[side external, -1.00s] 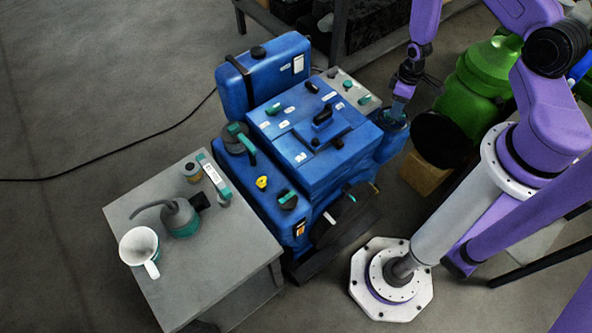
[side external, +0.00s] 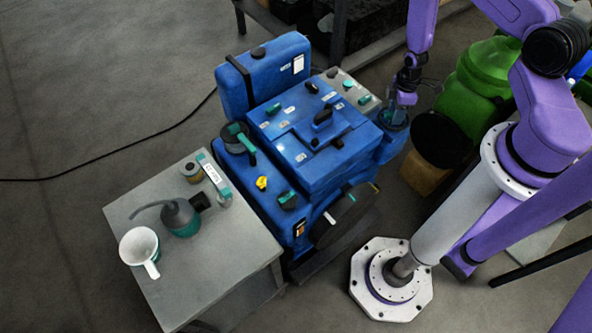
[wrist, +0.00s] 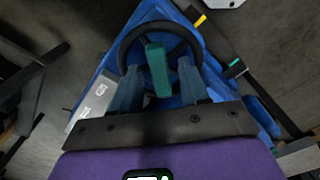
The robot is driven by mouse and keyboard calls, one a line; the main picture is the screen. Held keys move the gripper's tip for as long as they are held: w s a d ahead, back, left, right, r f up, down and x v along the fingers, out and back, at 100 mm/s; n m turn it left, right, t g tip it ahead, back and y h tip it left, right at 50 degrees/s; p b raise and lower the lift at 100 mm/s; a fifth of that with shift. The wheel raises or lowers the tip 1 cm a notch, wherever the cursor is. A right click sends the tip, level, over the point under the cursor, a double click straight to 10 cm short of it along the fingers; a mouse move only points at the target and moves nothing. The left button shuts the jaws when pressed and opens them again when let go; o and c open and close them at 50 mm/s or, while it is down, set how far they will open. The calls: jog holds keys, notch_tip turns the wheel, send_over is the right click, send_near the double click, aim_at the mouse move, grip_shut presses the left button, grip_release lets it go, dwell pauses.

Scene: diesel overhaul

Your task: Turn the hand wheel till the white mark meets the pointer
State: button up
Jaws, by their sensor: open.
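In the wrist view a dark ring-shaped wheel (wrist: 128,42) with a teal bar (wrist: 157,68) across its middle sits on the blue engine. My gripper (wrist: 158,80) is open, its two fingers apart on either side of the bar; contact cannot be told. In the side view my gripper (side external: 402,98) is low over the blue housing (side external: 388,150) at the engine's right end, and the wheel there is hard to make out. A larger dark wheel (side external: 345,215) on the engine's front has a white mark (side external: 330,217), a green mark (side external: 351,197) and a yellow mark (side external: 376,187). I cannot identify the pointer.
The blue engine (side external: 300,150) fills the middle. A grey table (side external: 225,265) at left holds a mug (side external: 139,247) and an oil can (side external: 180,217). A green machine (side external: 485,75) and a cardboard box (side external: 425,175) stand close on the right. The floor at far left is clear apart from a cable.

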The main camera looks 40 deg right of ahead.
grip_shut()
jog(key=shift+m, duration=2.6)
jog(key=shift+m, duration=0.6)
jog(key=m, duration=0.3)
jog(key=shift+m, duration=0.3)
